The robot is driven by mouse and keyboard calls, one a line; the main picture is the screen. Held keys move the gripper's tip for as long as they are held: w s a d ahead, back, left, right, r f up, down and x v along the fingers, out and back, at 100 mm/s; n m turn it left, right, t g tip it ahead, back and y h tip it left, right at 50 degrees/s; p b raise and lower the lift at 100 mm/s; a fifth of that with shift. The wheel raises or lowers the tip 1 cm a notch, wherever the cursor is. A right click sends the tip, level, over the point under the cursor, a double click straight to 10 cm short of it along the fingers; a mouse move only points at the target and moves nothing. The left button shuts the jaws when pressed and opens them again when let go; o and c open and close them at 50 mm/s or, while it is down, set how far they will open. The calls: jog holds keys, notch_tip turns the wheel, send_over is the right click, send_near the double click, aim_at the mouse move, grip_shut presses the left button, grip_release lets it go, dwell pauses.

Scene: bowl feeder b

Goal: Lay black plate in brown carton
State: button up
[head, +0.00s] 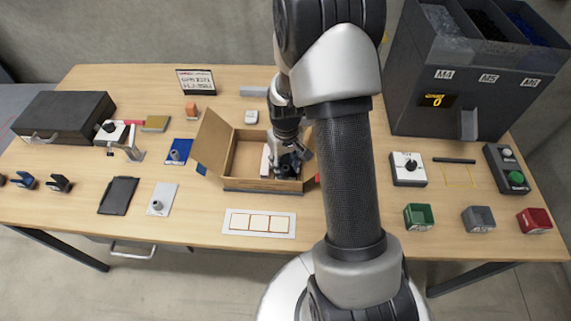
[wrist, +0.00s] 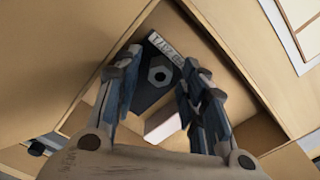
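The brown carton (head: 262,187) stands open on the table with its flaps folded out; its cardboard wall also shows in the wrist view (wrist: 215,65). My gripper (head: 291,160) reaches down into the carton. In the wrist view, a black plate (wrist: 150,92) with a grey hexagonal boss and a pale label strip lies inside the carton, below and between my fingers. My gripper (wrist: 158,68) is open, with a visible gap on both sides of the boss. The fingers hide parts of the plate. In the head view my gripper largely covers it.
A white block (wrist: 163,124) is also in the carton. A blue plate (head: 178,150), a white plate (head: 158,203) and a flat black tray (head: 118,196) lie left of the carton. A white framed card (head: 230,222) lies in front. The dark hopper (head: 420,90) stands back right.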

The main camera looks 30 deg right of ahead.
notch_tip(320, 180, up, 13)
jog(key=p, duration=0.4)
notch_tip(320, 180, up, 8)
jog(key=t, duration=0.1)
send_over(285, 168)
jog(key=s+a, duration=0.2)
jog(key=a, duration=0.2)
jog(key=s+a+r+t, duration=0.1)
jog(key=s+a+r, duration=0.3)
jog(key=s, duration=0.4)
jog(key=s+a+r+t, duration=0.2)
jog(key=s+a+r, duration=0.2)
jog(key=s+r, duration=0.3)
jog(key=s, duration=0.2)
jog(key=shift+s+r+n+t, duration=0.2)
jog(key=shift+s+n+t, duration=0.1)
jog(key=shift+n, duration=0.1)
